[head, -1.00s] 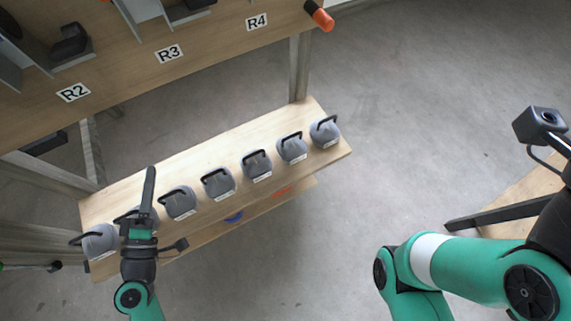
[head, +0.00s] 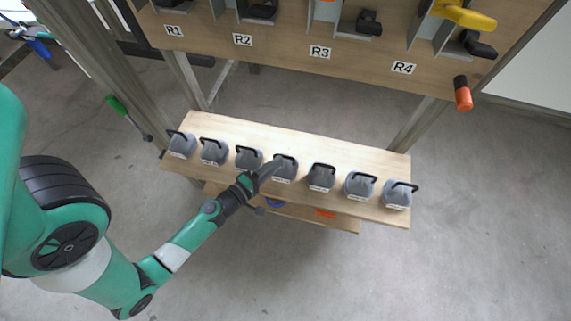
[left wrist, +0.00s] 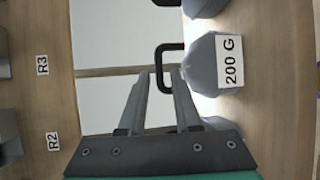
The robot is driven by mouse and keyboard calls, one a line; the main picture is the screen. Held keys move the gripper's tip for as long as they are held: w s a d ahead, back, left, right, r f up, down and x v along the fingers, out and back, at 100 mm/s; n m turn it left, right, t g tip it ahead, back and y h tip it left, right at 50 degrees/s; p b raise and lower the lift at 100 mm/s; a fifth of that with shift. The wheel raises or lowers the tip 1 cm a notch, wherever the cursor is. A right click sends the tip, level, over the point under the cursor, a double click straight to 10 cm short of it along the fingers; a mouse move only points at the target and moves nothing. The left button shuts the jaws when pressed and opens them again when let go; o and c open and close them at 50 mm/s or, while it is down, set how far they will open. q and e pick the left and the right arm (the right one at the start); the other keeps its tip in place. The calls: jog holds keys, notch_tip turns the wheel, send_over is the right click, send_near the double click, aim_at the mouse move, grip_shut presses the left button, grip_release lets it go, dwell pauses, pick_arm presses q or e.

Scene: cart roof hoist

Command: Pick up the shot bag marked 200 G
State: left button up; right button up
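The shot bag marked 200 G (left wrist: 202,62) is grey with a white label and a black loop handle (left wrist: 161,68), seen in the left wrist view. My left gripper (left wrist: 160,74) is open, its two fingertips apart with the handle's outer bar between them in the picture. Whether the fingers touch the handle I cannot tell. In the head view my left gripper (head: 273,168) reaches the fourth bag from the left (head: 289,171) and partly covers it; the label there is too small to read. My right gripper is not in view.
Several similar grey bags stand in a row on a wooden shelf (head: 240,131), with close neighbours on both sides, such as one bag (head: 321,178) to the right. A wooden board (head: 280,56) with labels R1 to R4 stands behind. Grey floor lies open in front.

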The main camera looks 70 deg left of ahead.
aim_at(285, 158)
pick_arm(q)
jog(key=x, duration=0.5)
jog(key=shift+w+d+r+p, duration=0.1)
jog(key=shift+w+p, duration=0.1)
jog(key=shift+p, duration=0.15)
jog(key=shift+s, duration=0.15)
grip_shut()
dwell(0.9)
